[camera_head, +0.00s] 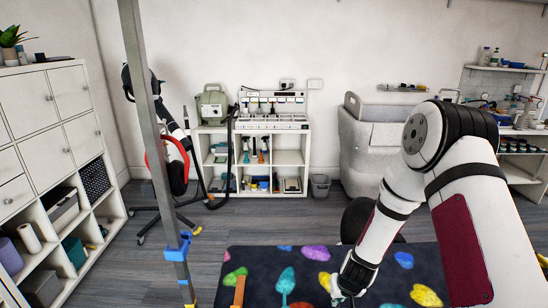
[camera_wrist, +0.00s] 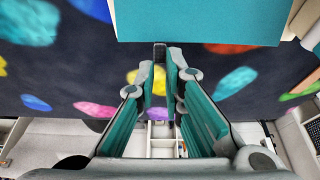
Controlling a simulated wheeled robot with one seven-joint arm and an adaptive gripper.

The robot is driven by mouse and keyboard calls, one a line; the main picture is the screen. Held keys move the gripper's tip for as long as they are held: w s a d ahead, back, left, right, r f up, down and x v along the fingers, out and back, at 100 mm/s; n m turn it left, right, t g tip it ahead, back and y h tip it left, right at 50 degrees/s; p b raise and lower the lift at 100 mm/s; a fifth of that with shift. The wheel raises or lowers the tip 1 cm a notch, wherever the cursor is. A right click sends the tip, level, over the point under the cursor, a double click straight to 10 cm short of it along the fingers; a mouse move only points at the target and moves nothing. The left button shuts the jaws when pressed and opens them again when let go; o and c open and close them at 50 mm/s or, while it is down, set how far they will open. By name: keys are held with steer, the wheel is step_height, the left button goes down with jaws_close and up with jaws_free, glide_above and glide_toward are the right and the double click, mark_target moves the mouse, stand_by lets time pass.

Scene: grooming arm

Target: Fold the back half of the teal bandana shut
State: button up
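The teal bandana (camera_wrist: 200,24) shows only in part, at the top of the wrist view, as a flat teal area with a paler straight-edged strip along it. I cannot tell its fold from this view. It is not in sight in the head view. My gripper (camera_wrist: 166,58) reaches over the dark patterned mat (camera_wrist: 90,68), its tips just below the teal edge in the picture and apart from it. In the head view my gripper (camera_head: 345,290) is at the bottom edge, partly cut off.
The mat (camera_head: 265,262) has colourful shapes. An orange upright piece (camera_head: 239,291) stands at its left. A grey metal post (camera_head: 158,150) with a blue clamp rises left of the mat. A white shelf unit (camera_head: 252,160) and a grey tub (camera_head: 378,140) stand at the back wall.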

steer(key=shift+s+r+t+p, duration=0.55)
steer(key=shift+r+t+p, duration=0.2)
steer(key=shift+p, duration=0.65)
steer(key=shift+s, duration=0.1)
steer(key=shift+s+r+t+p, duration=0.25)
steer(key=shift+t+p, duration=0.1)
steer(key=shift+p, duration=0.3)
steer(key=shift+s+r+t+p, duration=0.45)
steer(key=shift+s+t+p, duration=0.3)
steer(key=shift+p, duration=0.7)
